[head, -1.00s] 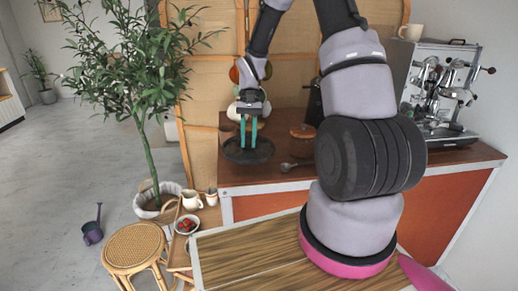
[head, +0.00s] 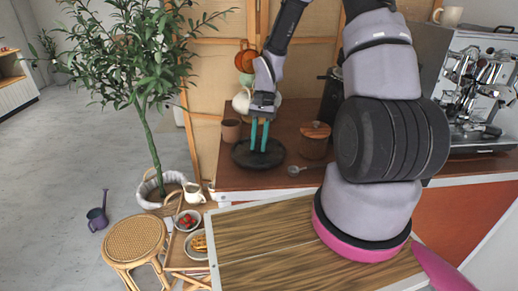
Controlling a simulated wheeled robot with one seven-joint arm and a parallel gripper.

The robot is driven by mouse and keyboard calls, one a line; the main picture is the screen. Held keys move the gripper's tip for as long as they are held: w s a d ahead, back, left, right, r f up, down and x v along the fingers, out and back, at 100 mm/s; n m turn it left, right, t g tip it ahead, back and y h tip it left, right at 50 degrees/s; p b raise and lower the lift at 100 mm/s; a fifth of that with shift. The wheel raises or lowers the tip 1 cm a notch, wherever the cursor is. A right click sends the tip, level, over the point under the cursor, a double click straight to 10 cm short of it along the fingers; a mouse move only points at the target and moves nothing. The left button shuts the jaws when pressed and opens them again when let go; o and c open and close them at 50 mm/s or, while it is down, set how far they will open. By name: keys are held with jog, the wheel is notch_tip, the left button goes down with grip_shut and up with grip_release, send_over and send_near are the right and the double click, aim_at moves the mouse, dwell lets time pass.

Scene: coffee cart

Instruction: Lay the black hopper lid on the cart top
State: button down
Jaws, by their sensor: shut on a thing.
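The black hopper lid (head: 273,158) is a round dark disc over the left part of the brown cart top (head: 245,180). My gripper (head: 259,136) points down with its teal fingers shut on the lid's middle. The lid looks level and very near the cart top. I cannot tell whether it touches the wood.
A brown cup (head: 231,130) stands behind and left of the lid. A wooden-lidded canister (head: 315,140) and a metal scoop (head: 298,170) are to its right. The espresso machine (head: 478,90) stands far right. A plant (head: 145,130) and a stool (head: 135,242) are left of the cart.

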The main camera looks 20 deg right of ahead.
jog(key=shift+f, duration=1.2)
jog(key=c, duration=0.7)
grip_release()
jog(key=shift+f, duration=0.1)
jog(key=v, duration=1.2)
jog(key=s+d+r+n+t+h, duration=0.1)
jog(key=s+r+t, duration=0.2)
jog(key=r, duration=0.6)
jog(key=s+d+r+t, duration=0.1)
jog(key=s+r+t, duration=0.15)
jog(key=r, duration=0.65)
jog(key=shift+s+d+r+n+t+y, duration=0.2)
jog(key=shift+s+r+t, duration=0.7)
jog(key=shift+s+r, duration=0.9)
jog(key=shift+s+d+r+n+t, duration=0.1)
jog(key=shift+s+r+n+t, duration=0.25)
jog(key=shift+s+r+t, duration=1)
jog(key=shift+s+d+r+n+t+y, duration=0.15)
jog(key=shift+s+r+n+t, duration=0.2)
jog(key=shift+s+r, duration=1.85)
